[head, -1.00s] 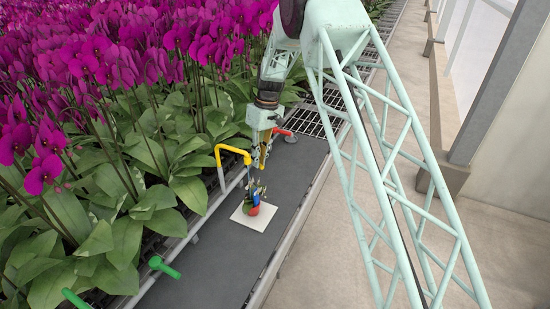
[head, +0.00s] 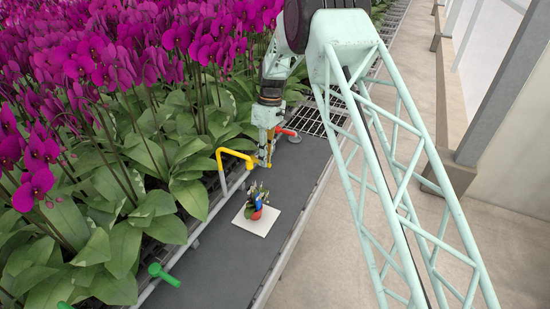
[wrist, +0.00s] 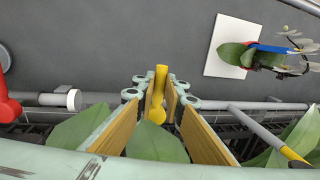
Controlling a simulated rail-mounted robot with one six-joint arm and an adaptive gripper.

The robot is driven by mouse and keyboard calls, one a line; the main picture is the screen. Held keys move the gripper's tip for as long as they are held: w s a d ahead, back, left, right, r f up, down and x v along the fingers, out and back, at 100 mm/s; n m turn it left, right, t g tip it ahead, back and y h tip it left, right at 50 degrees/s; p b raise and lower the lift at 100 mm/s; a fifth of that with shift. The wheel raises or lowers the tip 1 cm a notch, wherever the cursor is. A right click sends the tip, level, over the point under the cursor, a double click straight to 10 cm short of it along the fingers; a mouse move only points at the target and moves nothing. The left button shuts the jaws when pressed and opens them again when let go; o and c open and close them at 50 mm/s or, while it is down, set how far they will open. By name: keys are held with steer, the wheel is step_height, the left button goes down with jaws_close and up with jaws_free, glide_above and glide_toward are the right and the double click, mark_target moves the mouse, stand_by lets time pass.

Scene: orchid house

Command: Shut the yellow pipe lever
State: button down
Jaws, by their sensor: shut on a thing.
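The yellow pipe lever (wrist: 159,88) shows in the wrist view between the two finger pads of my gripper (wrist: 157,104). My gripper is shut on it, with a pad on each side. The lever's rounded near end is visible between the pads, and its far end reaches out over the dark bench. In the head view, my gripper (head: 264,160) points down at the pipe along the bench's left edge, beside a yellow bent pipe (head: 236,153). The fingers hide most of the lever there.
A potted plant (head: 255,196) with red and blue parts stands on a white square (head: 247,226) near my gripper. A red lever (head: 287,132) is behind it, and a green lever (head: 163,273) is towards the front. Dense orchids (head: 120,120) crowd the left side.

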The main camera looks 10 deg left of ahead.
steer(key=shift+w, duration=0.1)
stand_by(0.4)
steer(key=c, duration=2.7)
jaws_free()
steer(key=shift+w+d+r, duration=0.1)
steer(key=shift+w+r, duration=0.25)
steer(key=shift+r, duration=1.6)
steer(key=shift+w+d+r, duration=0.1)
steer(key=shift+w+r, duration=0.3)
steer(key=shift+r, duration=1.6)
steer(key=shift+w+d+r, duration=0.1)
steer(key=shift+w+r, duration=0.25)
steer(key=shift+r, duration=1.6)
